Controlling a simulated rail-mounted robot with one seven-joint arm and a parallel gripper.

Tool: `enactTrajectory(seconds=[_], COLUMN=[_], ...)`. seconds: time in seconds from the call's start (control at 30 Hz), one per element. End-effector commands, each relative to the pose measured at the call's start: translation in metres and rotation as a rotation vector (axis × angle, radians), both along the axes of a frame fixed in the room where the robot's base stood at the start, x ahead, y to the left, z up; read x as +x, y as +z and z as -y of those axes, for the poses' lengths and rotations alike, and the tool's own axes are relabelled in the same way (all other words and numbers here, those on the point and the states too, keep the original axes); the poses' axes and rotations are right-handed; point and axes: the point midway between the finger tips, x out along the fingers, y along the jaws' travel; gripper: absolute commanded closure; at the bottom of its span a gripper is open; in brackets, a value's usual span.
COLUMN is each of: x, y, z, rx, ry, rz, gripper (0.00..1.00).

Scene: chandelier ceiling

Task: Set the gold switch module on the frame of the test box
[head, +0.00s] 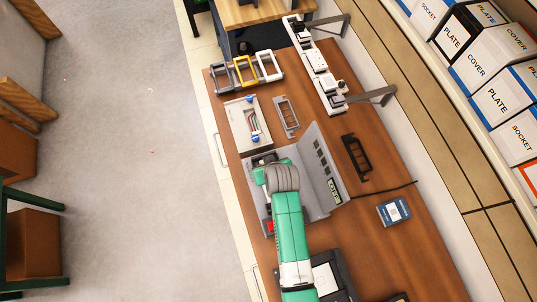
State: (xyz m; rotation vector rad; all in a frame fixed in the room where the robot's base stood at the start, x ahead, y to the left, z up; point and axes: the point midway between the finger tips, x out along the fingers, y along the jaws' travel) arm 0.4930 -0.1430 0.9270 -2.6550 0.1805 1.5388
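My arm reaches up from the bottom of the head view over a grey open case (322,165) with a raised panel. This case may be the test box, but I cannot be sure. My gripper (268,177) is over the case's left part; its fingers are hidden under the grey wrist, so I cannot see whether it is open or holds anything. Much of the case's inside is hidden by the arm. A pale box (240,127) with coloured wires and blue ends lies just above the case. I cannot make out a gold switch module.
On the wooden table (385,245) stand grey, yellow (245,71) and white frames at the far end. A white rail (318,66) with modules stands at the upper right.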

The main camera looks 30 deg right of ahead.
Motion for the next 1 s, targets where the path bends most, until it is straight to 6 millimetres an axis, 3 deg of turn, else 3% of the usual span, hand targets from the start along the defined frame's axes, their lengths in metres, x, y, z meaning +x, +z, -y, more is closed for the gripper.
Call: enactTrajectory(seconds=[0.73, 0.77, 0.8, 0.9, 1.0], x=[0.0, 0.0001, 0.0001, 0.0, 0.0], y=[-0.0022, -0.0021, -0.0021, -0.0022, -0.0022], z=[0.0, 0.0, 0.0, 0.0, 0.0], rx=[0.0, 0.0, 0.0, 0.0, 0.0], ry=[0.0, 0.0, 0.0, 0.0, 0.0], rz=[0.0, 0.0, 0.0, 0.0, 0.0], gripper=[0.81, 0.57, 0.49, 0.34, 0.34])
